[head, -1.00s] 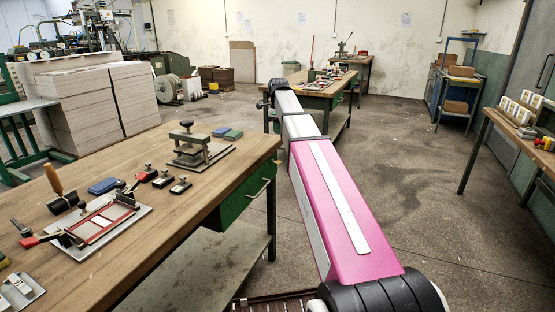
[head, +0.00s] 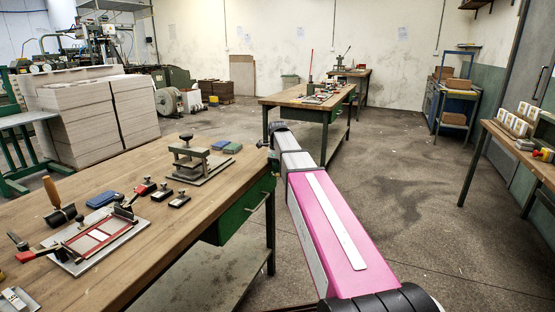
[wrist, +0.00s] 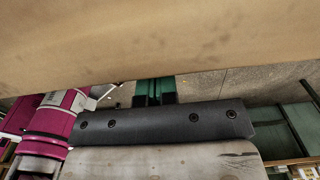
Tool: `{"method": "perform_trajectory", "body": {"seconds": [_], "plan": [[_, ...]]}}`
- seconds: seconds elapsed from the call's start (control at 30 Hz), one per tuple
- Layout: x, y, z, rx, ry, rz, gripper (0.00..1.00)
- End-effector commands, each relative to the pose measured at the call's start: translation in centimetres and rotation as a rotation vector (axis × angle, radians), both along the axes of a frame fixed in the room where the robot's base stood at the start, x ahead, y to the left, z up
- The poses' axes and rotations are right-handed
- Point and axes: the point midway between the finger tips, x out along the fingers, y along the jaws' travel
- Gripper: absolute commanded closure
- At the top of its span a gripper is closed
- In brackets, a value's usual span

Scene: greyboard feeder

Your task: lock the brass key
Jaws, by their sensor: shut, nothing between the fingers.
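I cannot make out a brass key in either view. A flat jig with a red frame (head: 98,237) lies on a grey plate on the near wooden table, with dark clamps and a red handle at its edges. A small screw press (head: 196,162) stands farther back on that table. My gripper (wrist: 155,86) shows in the wrist view as two short fingers together in front of a dark bolted bar, with nothing held. A bare brown surface fills the top of that view, apart from the fingers. In the head view my pink and white arm reaches past the table's right corner; its fingers are hidden there.
The near table (head: 120,275) also bears a wooden-handled tool (head: 55,200), blue and green blocks, and small dark blocks. A second workbench (head: 290,97) stands behind my arm. A side table (head: 505,140) is at the right. The floor between is clear.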

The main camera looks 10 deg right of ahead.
Motion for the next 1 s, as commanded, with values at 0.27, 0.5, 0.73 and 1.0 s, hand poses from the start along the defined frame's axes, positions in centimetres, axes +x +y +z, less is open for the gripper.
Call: {"method": "perform_trajectory", "body": {"seconds": [0.27, 0.5, 0.73, 1.0], "plan": [[0.0, 0.0, -2.0, 0.000, 0.000, 0.001, 1.00], [0.0, 0.0, -2.1, 0.000, 0.000, 0.001, 1.00], [-0.1, 0.0, -2.1, -0.006, -0.009, 0.001, 1.00], [-0.2, 0.1, -2.2, -0.035, -0.051, 0.000, 1.00]]}}
